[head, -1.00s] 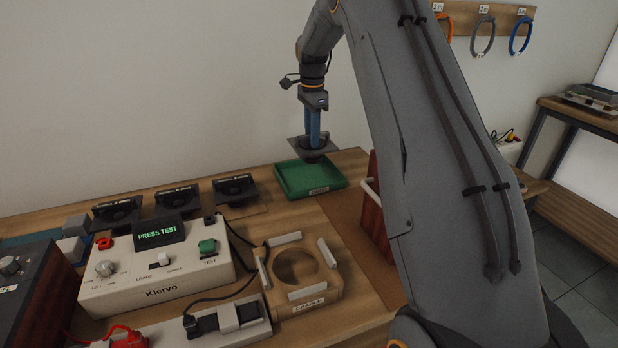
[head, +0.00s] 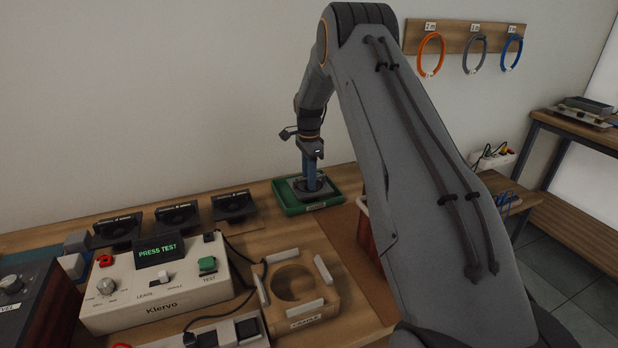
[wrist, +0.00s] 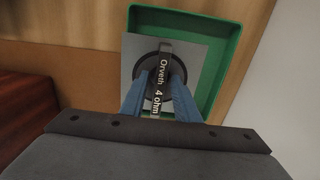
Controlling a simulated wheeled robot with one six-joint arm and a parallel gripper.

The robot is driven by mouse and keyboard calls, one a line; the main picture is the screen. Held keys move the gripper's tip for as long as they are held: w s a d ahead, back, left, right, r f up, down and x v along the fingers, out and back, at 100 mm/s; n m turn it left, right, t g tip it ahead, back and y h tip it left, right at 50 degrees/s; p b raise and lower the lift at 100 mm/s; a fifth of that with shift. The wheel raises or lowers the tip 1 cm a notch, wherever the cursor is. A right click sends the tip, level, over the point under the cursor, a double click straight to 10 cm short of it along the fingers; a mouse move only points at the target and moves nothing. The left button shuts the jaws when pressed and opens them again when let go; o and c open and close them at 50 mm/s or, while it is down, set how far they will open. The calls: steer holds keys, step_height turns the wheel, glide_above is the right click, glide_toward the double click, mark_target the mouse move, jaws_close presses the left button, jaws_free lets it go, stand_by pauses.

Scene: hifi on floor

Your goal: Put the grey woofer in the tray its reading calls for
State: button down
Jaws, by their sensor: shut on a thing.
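The grey woofer (wrist: 189,53) is a square grey plate with a dark round magnet, marked "Orveth 4 ohm" in the wrist view. My gripper (head: 311,188) is shut on it, with blue fingers on either side of the magnet. In the wrist view the tray's green rim (wrist: 238,60) shows beyond the plate. The tester (head: 158,286) reads "PRESS TEST" on its screen (head: 158,251).
An empty wooden cradle (head: 304,300) stands in front of the green tray. Several black speakers (head: 176,217) stand in a row at the back left. A red-sided box (head: 367,229) stands right of the tray, partly behind my arm. Coloured cable loops (head: 473,56) hang on the wall.

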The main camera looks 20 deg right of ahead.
steer(key=c, duration=1.4)
jaws_free()
steer(key=shift+o, duration=0.2)
step_height(320, 180, up, 12)
steer(key=b, duration=0.3)
steer(key=s+a+f+n, duration=0.2)
steer(key=s+a+n, duration=0.2)
steer(key=s, duration=0.9)
steer(key=s+a+f+n, duration=0.2)
steer(key=s+a+n, duration=0.3)
steer(key=s, duration=0.8)
steer(key=s+a+f+n, duration=0.2)
steer(key=s+a+n, duration=0.3)
steer(key=s+n, duration=0.4)
steer(key=shift+s+f, duration=0.1)
steer(key=shift+s, duration=2.15)
